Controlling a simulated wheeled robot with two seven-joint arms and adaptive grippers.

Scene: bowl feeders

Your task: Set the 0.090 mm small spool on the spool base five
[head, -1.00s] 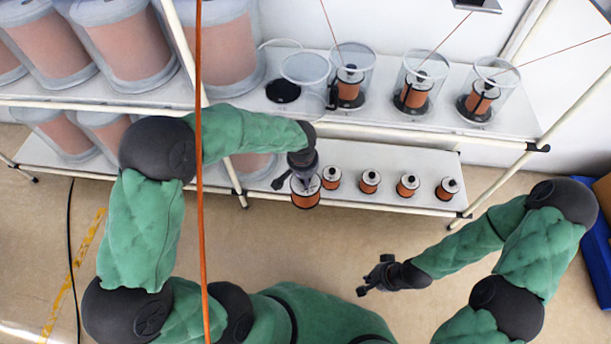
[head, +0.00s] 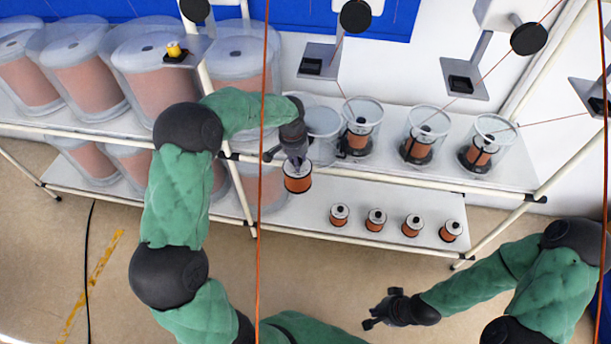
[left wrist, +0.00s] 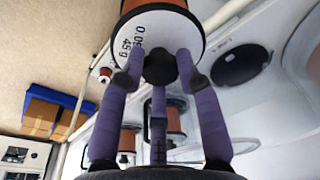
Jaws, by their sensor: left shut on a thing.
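My left gripper (head: 297,158) is shut on the black knob of a small copper-coloured spool (head: 298,181). The spool hangs in front of the upper shelf's front edge, apart from the shelf. In the left wrist view the fingers grip the knob, and the spool's white flange (left wrist: 160,50) shows a partly hidden "0.0…" and "45 g". A bare dark round base (left wrist: 240,64) lies on the shelf to the right of the spool there; my arm hides it in the head view. My right gripper (head: 376,308) is low at the front, fingers apart and empty.
A clear cover (head: 322,132) stands near the held spool. Three covered stations with spools (head: 427,137) stand to the right. Several small spools (head: 376,219) sit on the lower shelf (head: 300,212). Large clear drums (head: 75,70) fill the left. Grey brackets (head: 465,84) hang above.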

